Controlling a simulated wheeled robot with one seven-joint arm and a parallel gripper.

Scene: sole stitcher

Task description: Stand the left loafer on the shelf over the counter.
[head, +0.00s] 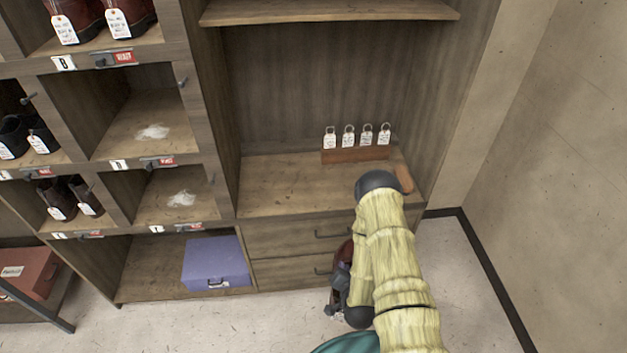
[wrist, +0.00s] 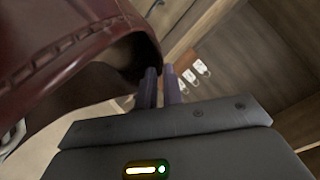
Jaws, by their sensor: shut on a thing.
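A dark red-brown leather loafer (wrist: 60,60) fills the upper left of the wrist view, close to the camera. My gripper (wrist: 161,75) is shut on its rim. In the head view the loafer (head: 345,252) shows only partly beside my arm, in front of the drawers; my arm hides the rest. I cannot tell from its shape whether it is the left one. The shelf (head: 330,11) is a bare wooden board at the top of the head view, above the counter (head: 285,185). The loafer is well below this shelf.
A wooden block with several tagged padlock-like rings (head: 357,154) stands at the counter's back right. Cubbies with tagged shoes (head: 75,197) are at left. A purple case (head: 216,263) sits in the lower bay. A wall (head: 545,150) is at right. The counter's left part is clear.

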